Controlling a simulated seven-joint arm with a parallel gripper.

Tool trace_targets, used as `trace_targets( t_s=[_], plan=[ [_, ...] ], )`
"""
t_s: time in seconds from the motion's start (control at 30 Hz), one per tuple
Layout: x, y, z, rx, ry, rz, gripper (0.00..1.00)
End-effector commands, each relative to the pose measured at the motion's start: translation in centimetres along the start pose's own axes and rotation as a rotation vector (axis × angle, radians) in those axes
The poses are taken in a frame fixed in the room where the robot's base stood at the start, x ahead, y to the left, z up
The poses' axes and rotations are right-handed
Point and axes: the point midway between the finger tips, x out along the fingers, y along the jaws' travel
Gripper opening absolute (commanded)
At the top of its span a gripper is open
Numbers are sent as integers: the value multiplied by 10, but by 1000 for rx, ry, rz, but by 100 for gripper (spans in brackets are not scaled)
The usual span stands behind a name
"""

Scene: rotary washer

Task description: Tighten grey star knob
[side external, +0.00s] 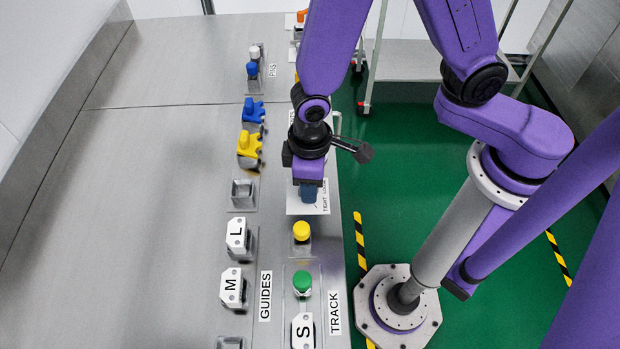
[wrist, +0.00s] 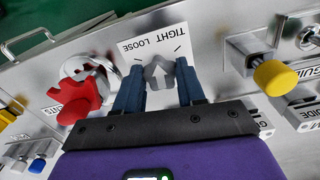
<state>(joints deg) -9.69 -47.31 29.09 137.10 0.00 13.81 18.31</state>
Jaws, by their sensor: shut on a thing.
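In the wrist view, a red star knob (wrist: 76,96) stands close left and a yellow knob (wrist: 273,75) stands right. In the side view, yellow (side external: 301,231) and green (side external: 302,281) knobs, plus L (side external: 237,234) and M (side external: 231,287) guides, stand nearby. The steel top (side external: 130,230) at left is clear.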

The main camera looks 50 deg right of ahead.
Motion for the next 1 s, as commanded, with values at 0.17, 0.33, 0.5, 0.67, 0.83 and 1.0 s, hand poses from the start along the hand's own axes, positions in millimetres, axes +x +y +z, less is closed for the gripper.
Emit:
trace_targets(
  t_s=[0.17, 0.33, 0.5, 0.67, 0.83, 1.0],
  plan=[
    [-1, -1, 0, 167, -1, 0, 9],
    [-1, -2, 0, 329, 0, 0, 9],
    [-1, -3, -1, 489, 0, 0, 9],
    [-1, -3, -1, 632, 0, 0, 9],
    [-1, -4, -2, 759, 1, -1, 9],
    [-1, -4, -2, 856, 1, -1, 9]
  ],
)
